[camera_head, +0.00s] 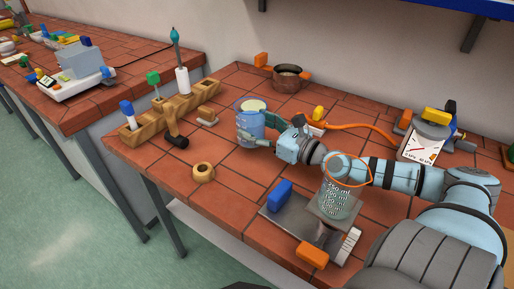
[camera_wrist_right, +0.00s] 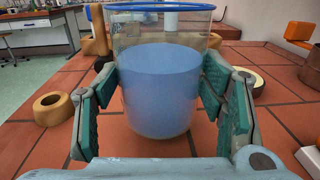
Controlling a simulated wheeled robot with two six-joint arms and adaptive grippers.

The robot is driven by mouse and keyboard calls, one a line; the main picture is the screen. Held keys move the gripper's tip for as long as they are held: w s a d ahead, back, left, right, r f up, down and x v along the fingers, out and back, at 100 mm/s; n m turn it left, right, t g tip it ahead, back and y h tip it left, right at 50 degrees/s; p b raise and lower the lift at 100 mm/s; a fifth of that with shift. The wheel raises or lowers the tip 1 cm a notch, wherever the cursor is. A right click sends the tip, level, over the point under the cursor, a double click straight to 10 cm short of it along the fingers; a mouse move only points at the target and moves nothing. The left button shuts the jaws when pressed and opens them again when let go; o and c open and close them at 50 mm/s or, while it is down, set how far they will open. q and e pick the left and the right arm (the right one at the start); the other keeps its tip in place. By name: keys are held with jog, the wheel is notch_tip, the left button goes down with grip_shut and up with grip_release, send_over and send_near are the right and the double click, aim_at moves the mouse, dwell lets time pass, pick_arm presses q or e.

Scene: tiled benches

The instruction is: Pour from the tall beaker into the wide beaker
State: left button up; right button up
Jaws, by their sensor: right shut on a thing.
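The tall beaker (camera_head: 250,128) has a blue rim and holds blue liquid. It is upright near the middle of the bench and fills the middle of the right wrist view (camera_wrist_right: 160,90). My right gripper (camera_head: 256,138) is shut around its sides, one finger pad on each side. I cannot tell whether its base touches the tiles. The wide beaker (camera_head: 338,200), clear with an orange rim and white volume marks, stands on a grey device nearer the front, in front of my right forearm. No liquid is clearly visible in it. My left gripper is not in view.
A wooden rack (camera_head: 172,108) with tools stands left of the tall beaker, and a tan ring (camera_head: 203,173) lies nearer the front edge. A brown pot (camera_head: 287,78) is at the back. A gauge device (camera_head: 424,140) stands at the right. Tiles left of the grey device are clear.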

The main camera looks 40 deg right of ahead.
jog(key=f, duration=0.1)
jog(key=f+b, duration=0.1)
jog(key=f, duration=0.1)
jog(key=shift+s+a+b, duration=0.1)
jog(key=shift+s+b, duration=0.2)
jog(key=shift+r, duration=0.15)
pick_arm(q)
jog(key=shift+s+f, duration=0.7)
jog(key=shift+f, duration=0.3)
pick_arm(e)
jog(key=shift+w, duration=0.1)
jog(key=o, duration=1.4)
jog(key=shift+c, duration=0.2)
jog(key=shift+o, duration=1)
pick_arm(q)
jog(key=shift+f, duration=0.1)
